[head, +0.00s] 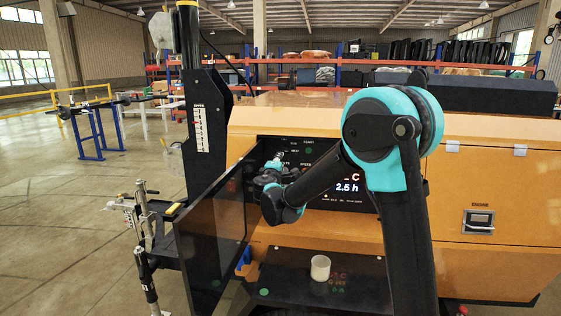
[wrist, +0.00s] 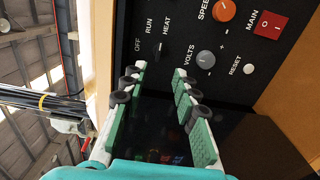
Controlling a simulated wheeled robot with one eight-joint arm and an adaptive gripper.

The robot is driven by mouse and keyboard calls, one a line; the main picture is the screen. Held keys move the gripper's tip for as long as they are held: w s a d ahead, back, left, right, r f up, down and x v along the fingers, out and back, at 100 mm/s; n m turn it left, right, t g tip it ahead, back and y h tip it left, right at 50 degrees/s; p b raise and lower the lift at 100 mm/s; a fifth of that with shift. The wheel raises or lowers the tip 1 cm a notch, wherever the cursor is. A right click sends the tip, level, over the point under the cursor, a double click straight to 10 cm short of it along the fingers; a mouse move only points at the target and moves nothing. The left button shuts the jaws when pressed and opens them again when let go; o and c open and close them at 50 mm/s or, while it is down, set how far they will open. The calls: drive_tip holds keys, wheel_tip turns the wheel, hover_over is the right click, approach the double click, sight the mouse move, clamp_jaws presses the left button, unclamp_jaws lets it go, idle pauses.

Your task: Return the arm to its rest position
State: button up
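My arm (head: 402,135) reaches over to the recessed control panel (head: 347,200) of the orange light tower. My gripper (head: 274,168) is at the upper left part of that panel, partly hidden by its own wrist. In the wrist view my gripper (wrist: 160,72) is open. Its two green-padded fingers stand apart with nothing held between them. They point at the black panel face near the RUN and HEAT toggle (wrist: 161,46). Whether the fingertips touch the panel cannot be told.
A dark open door (head: 212,225) stands left of the panel, close to my gripper. A white cup (head: 320,268) sits on the ledge below. The wrist view shows an orange SPEED knob (wrist: 223,10), a grey VOLTS knob (wrist: 206,63) and a red MAIN switch (wrist: 269,24). Open floor (head: 50,220) lies left.

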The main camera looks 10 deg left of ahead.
drive_tip(key=s+d+f+m+g+h, duration=0.2)
drive_tip(key=d+f+m, duration=0.1)
drive_tip(key=d, duration=0.6)
drive_tip(key=s+d+f+m+g+h, duration=0.2)
drive_tip(key=s+d+m, duration=0.1)
drive_tip(key=d, duration=0.6)
drive_tip(key=s+d+f+m+g, duration=0.45)
drive_tip(key=s+d+f, duration=0.35)
drive_tip(key=s+d, duration=0.3)
drive_tip(key=s+d+f+m+g+y, duration=0.1)
drive_tip(key=s+f, duration=0.3)
drive_tip(key=s, duration=0.4)
drive_tip(key=s+d+f+m+g+y, duration=0.1)
drive_tip(key=s+f+m+g+y, duration=0.1)
drive_tip(key=s, duration=0.5)
drive_tip(key=s+d+f+m+g+y, duration=0.1)
drive_tip(key=s+d+f+m+g, duration=0.1)
drive_tip(key=s+f+m, duration=0.2)
drive_tip(key=s+f, duration=0.3)
drive_tip(key=s, duration=0.1)
drive_tip(key=shift+s+y, duration=0.3)
drive_tip(key=shift+s, duration=0.05)
drive_tip(key=shift+o, duration=0.3)
